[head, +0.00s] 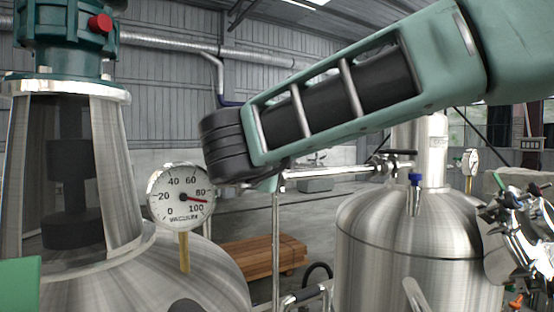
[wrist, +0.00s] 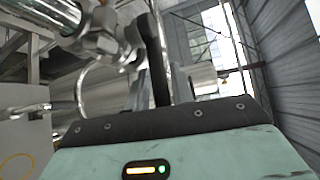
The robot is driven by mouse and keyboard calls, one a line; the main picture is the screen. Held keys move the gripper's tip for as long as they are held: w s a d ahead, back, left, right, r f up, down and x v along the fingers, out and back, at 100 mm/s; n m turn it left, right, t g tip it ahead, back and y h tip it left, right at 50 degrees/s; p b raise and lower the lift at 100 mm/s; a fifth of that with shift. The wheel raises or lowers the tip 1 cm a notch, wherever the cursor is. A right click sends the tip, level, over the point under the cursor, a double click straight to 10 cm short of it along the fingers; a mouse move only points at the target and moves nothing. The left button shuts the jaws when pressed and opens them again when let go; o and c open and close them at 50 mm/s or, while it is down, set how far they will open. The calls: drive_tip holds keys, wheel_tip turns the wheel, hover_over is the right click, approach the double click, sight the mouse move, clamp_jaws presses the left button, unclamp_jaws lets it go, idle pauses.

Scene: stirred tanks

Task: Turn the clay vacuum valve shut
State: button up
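I cannot surely pick out a clay-coloured vacuum valve in either view. A small orange-red part (head: 516,301) shows low at the right edge of the head view, too small to identify. A round gauge marked VACUUM (head: 181,196) stands on the left tank, its red needle between 80 and 100. My teal arm crosses the upper right of the head view and hides what lies behind it. The wrist view shows the teal housing of my gripper with a black edge across the bottom. A dark upright bar rises beyond it, close to metal pipe fittings (wrist: 105,45). The fingertips are not clear.
A steel tank (head: 400,245) stands right of centre, with a blue-handled valve (head: 416,180) on top. A horizontal pipe (head: 335,173) runs to it under my arm. Shiny fittings (head: 525,225) crowd the right edge. Wooden planks (head: 262,257) lie on the floor between the tanks.

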drive_tip(key=b+v, duration=0.8)
drive_tip(key=v, duration=0.9)
drive_tip(key=shift+s, duration=0.2)
